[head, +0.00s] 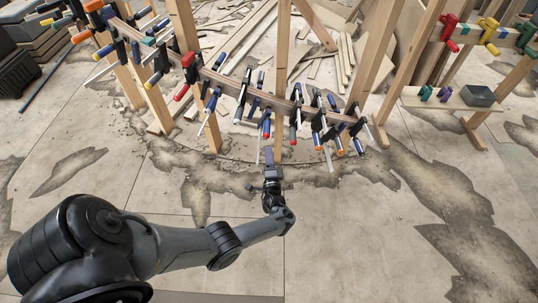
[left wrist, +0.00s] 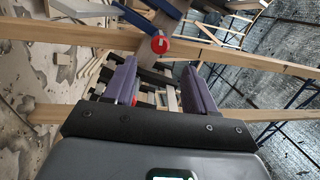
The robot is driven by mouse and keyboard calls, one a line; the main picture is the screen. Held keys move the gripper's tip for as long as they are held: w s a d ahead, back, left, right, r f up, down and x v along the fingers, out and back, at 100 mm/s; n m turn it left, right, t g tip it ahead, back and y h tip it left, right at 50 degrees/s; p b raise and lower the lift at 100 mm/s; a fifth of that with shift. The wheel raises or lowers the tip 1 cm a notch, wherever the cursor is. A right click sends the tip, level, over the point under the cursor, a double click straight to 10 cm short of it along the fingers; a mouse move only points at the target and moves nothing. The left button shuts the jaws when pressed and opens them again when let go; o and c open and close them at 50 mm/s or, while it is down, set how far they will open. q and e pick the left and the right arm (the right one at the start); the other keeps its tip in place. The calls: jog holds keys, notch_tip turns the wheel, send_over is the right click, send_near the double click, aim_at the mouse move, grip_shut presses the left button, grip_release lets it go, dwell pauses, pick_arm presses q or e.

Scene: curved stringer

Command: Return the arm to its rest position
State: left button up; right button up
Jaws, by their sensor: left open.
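My left arm (head: 190,245) comes in from the lower left of the head view and reaches to the middle. Its gripper (head: 268,157) points away from me, toward the clamped curved wooden stringer (head: 245,92). In the left wrist view the two purple fingers of the left gripper (left wrist: 160,88) stand apart with nothing held between them. A blue clamp with a red end (left wrist: 159,44) shows just beyond the fingertips; I cannot tell the exact gap. Several clamps with blue, red and orange handles grip the stringer. My right gripper is not in view.
Upright wooden posts (head: 184,28) hold the stringer. A small shelf (head: 452,98) with clamps and a grey box (head: 478,95) stands at the right. Loose boards (head: 345,50) lie behind. The stained concrete floor (head: 370,240) is clear at the front right.

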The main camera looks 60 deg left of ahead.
pick_arm(q)
jog(key=shift+v, duration=0.9)
jog(key=shift+s+a, duration=0.1)
